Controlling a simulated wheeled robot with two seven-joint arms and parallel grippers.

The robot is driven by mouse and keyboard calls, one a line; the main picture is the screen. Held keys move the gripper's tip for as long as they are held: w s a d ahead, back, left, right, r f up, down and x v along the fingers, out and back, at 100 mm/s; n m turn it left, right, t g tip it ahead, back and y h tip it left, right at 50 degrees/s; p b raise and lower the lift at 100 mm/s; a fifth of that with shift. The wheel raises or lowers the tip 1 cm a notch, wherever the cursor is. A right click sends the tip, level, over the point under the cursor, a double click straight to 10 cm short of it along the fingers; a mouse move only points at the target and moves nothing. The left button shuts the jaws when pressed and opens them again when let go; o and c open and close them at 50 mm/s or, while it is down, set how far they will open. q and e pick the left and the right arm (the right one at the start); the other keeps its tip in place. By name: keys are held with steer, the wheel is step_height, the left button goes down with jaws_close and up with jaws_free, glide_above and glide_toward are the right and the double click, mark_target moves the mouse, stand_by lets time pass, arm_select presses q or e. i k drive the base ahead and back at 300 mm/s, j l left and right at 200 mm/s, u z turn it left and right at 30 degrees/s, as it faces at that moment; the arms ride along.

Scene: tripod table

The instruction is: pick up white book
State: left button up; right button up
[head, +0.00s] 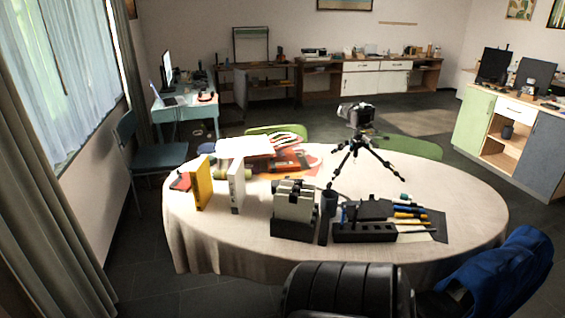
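A white book (237,188) stands upright on the left part of the oval table (440,190), which has a light cloth. A yellow book (203,184) stands upright just to its left, with a small gap between them. A dark holder with pale items (295,205) stands to the right of the white book. Neither of my grippers shows in the head view.
A stack of papers and magazines (246,147) lies behind the books. A camera on a small tripod (356,140) stands at the back middle. A black organizer (365,232) with pens is at the right front. A black chair (340,288) and a blue garment (510,272) are in front.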

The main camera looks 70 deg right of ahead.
mark_target(235, 174)
steer(key=z, duration=1.95)
